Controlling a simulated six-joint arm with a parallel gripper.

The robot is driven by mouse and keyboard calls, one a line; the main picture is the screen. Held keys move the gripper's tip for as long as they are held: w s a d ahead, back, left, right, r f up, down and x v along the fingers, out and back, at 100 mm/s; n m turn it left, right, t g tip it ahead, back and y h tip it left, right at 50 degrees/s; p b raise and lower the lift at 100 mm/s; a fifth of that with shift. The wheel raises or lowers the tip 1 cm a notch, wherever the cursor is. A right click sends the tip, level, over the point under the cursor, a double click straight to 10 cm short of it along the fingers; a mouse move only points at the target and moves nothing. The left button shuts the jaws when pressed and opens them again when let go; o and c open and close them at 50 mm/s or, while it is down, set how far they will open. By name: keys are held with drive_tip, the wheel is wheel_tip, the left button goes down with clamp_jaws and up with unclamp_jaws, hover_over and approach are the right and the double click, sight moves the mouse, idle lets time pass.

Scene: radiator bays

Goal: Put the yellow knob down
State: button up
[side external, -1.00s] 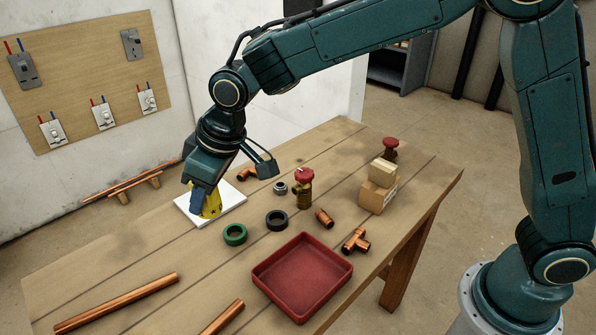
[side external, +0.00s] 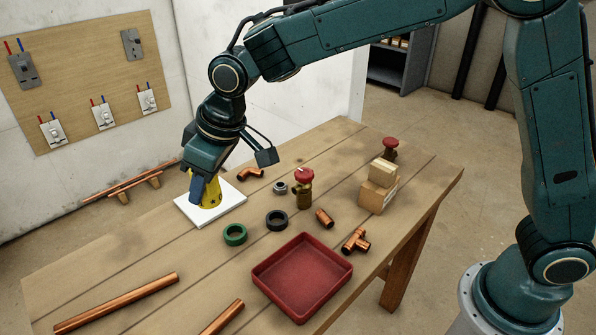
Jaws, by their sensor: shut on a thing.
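The yellow knob (side external: 211,193) is on or just above a white square plate (side external: 231,211) at the left side of the wooden table. Part of the knob is hidden behind my gripper (side external: 203,195). My gripper points down and is shut on the knob. I cannot tell whether the knob touches the plate.
A green ring (side external: 235,234), a dark ring (side external: 276,221) and a brass valve with a red knob (side external: 304,188) stand to the right. A red tray (side external: 302,277) is at the front. Small boxes (side external: 379,187) are further right.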

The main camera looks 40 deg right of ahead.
drive_tip(key=w+d+m+h, duration=0.1)
drive_tip(key=w+d+m, duration=0.2)
drive_tip(key=w+d, duration=0.7)
drive_tip(key=w+d+m+h, duration=0.25)
drive_tip(key=d+m, duration=0.55)
drive_tip(key=d, duration=3.2)
drive_tip(key=shift+h, duration=0.35)
drive_tip(key=f, duration=1)
drive_tip(key=s+f, duration=0.1)
drive_tip(key=f, duration=0.4)
drive_tip(key=shift+a+f, duration=0.2)
drive_tip(key=shift+a, duration=0.1)
drive_tip(key=shift+f, duration=0.1)
drive_tip(key=shift+f, duration=2.05)
drive_tip(key=shift+f, duration=0.15)
drive_tip(key=o, duration=1)
drive_tip(key=shift+o, duration=0.2)
